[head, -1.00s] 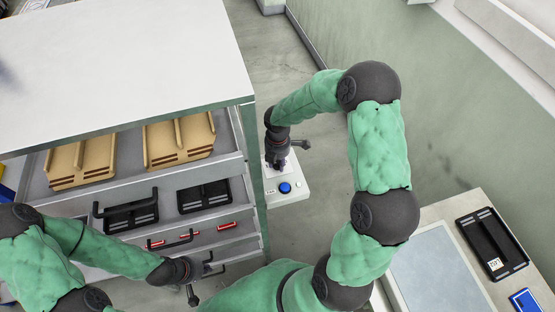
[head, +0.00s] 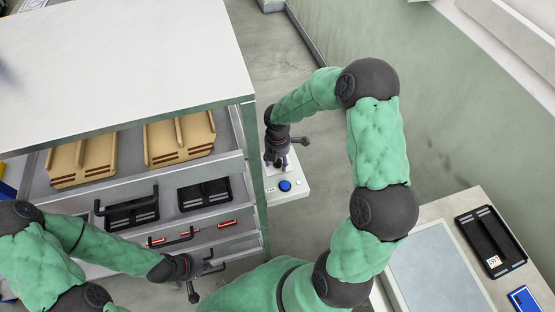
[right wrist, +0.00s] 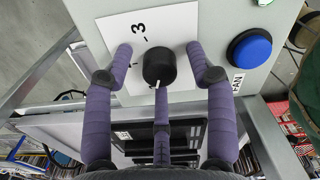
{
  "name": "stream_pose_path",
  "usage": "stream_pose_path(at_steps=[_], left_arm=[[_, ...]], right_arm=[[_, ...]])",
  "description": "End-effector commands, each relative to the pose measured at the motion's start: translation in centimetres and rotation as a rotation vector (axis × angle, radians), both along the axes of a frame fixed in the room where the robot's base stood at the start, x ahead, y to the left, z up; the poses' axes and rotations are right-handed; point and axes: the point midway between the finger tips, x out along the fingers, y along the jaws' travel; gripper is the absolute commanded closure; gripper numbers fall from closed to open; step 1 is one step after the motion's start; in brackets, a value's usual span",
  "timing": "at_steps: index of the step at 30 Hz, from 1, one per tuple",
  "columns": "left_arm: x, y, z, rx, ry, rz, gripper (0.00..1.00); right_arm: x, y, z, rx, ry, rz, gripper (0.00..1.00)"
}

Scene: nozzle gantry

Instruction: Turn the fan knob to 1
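The fan knob (right wrist: 158,68) is a black round knob with a white pointer line, on a white dial card (right wrist: 185,25). The pointer points toward the bottom of the right wrist view. A "3" shows on the card; the other numbers are hidden or unreadable. My right gripper (right wrist: 163,62) is open, with purple fingers on both sides of the knob and another below it; the side fingers look apart from the knob. In the head view my right gripper (head: 280,158) hides the knob. My left gripper (head: 206,282) is open and empty beside the drawer fronts.
A blue button (right wrist: 250,49) and a FAN label (right wrist: 238,83) are beside the card. The control box (head: 293,193) stands against the drawer cabinet (head: 247,130), whose open top drawer holds tan trays (head: 180,137). A bench with a black tray (head: 492,243) is at right.

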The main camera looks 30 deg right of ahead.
Motion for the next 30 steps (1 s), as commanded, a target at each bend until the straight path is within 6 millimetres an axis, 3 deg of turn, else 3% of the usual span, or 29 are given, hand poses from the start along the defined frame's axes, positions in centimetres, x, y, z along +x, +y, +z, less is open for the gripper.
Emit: stream_pose_path(at_steps=[8,21,30], left_arm=[[0.0,0.0,0.0,0.0,0.0,0.0,1.0],[0.0,0.0,0.0,0.0,0.0,0.0,1.0],[0.0,0.0,0.0,0.0,0.0,0.0,1.0]], right_arm=[[0.2,-0.1,1.2,-0.001,-0.004,-0.002,0.44],[0.1,0.0,9.2,0.0,-0.004,0.0,0.44],[0.0,0.0,11.9,0.0,0.0,0.0,0.44]])
